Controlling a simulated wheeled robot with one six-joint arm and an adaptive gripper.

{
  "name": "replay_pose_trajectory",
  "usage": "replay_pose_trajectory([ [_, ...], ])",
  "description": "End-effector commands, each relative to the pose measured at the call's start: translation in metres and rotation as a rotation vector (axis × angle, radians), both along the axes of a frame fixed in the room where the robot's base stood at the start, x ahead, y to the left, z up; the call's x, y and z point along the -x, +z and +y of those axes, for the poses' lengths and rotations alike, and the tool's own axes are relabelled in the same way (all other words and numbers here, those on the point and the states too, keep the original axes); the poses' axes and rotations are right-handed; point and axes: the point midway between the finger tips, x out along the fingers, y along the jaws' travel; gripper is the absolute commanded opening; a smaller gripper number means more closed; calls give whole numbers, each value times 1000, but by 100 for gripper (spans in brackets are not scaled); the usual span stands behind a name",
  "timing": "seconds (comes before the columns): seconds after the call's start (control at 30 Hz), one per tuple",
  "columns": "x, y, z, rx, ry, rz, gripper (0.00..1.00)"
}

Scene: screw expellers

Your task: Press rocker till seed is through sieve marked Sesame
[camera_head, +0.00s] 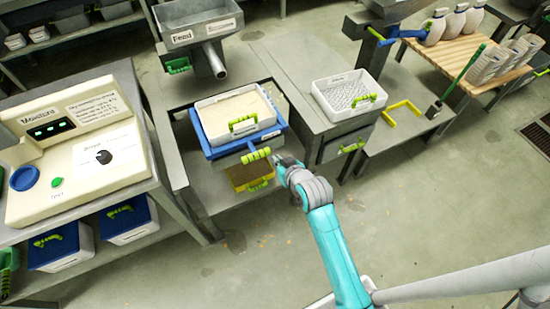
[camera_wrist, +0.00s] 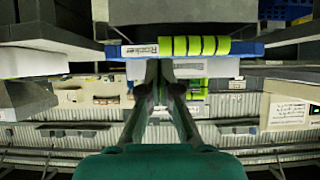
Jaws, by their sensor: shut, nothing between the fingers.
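The rocker is a blue bar with a lime ribbed grip (camera_head: 256,155), at the front of a blue frame (camera_head: 208,147). In the wrist view its blue bar reads "Rocker" (camera_wrist: 139,51), with the lime grip beside the label. A white tray (camera_head: 203,118) of pale, level seed with a lime handle sits in the blue frame. I cannot read a Sesame mark on it. My gripper (camera_head: 278,160) is shut and empty, close to the right end of the grip; in the wrist view its fingertips (camera_wrist: 163,66) are just below the grip. I cannot tell whether they touch.
A yellow bin (camera_head: 248,176) with a lime handle stands below the frame. A metal feed hopper (camera_head: 198,22) stands behind. Floor in front is open.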

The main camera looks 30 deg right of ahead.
Motion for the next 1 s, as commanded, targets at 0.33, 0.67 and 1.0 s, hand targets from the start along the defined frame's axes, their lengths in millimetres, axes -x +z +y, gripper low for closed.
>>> replay_pose_trajectory([
  [0.33, 45, 23, 0, -2, -1, -1, 0],
  [0.67, 51, 26, 0, -1, -1, -2, 0],
  [1.0, 50, 26, 0, -1, -1, -2, 0],
])
